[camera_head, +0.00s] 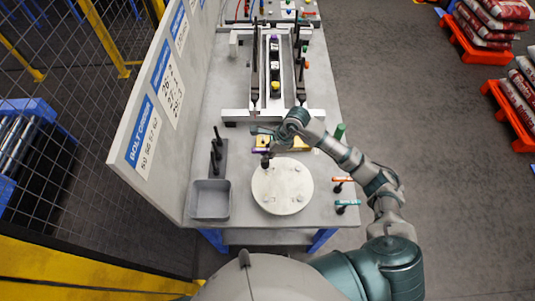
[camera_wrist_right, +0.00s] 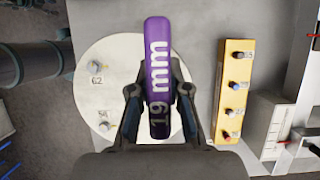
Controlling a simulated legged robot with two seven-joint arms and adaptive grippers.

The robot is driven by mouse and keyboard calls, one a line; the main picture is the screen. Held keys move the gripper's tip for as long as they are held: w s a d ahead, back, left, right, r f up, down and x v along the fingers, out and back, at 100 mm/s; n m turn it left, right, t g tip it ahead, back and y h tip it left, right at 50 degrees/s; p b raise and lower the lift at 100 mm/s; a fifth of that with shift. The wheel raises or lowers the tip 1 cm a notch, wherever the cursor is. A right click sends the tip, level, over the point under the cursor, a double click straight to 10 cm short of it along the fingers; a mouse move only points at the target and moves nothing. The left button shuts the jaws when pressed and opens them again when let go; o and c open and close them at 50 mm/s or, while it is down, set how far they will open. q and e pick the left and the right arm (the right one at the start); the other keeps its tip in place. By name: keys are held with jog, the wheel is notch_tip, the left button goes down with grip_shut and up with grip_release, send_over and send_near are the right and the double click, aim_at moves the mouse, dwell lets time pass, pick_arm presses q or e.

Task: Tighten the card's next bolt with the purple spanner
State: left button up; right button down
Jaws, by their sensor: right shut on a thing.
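The purple spanner (camera_wrist_right: 158,60), marked "19 mm", is held between the two fingers of my right gripper (camera_wrist_right: 158,95). In the head view my right gripper (camera_head: 267,153) is over the far left edge of a round pale plate (camera_head: 285,190). In the wrist view the spanner overlaps the plate's edge. Two bolts show on the plate there, labelled 62 (camera_wrist_right: 96,67) and 54 (camera_wrist_right: 104,127); both are apart from the spanner. The bolt card (camera_head: 145,132) is on the upright board at left; its numbers are hard to read. My left gripper is not in view.
A yellow block (camera_wrist_right: 232,100) with several coloured knobs lies beside the plate. A grey bin (camera_head: 210,198) and a dark post rack (camera_head: 217,157) stand left. Orange (camera_head: 342,180) and teal (camera_head: 347,203) tools are at right. A long frame (camera_head: 275,75) stands behind.

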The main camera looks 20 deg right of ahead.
jog(key=shift+d, duration=0.2)
dwell(0.6)
jog(key=shift+f+b, duration=0.15)
jog(key=shift+b, duration=0.3)
jog(key=shift+f+b, duration=0.8)
jog(key=shift+f, duration=0.05)
jog(key=shift+f+b, duration=0.75)
dwell(0.7)
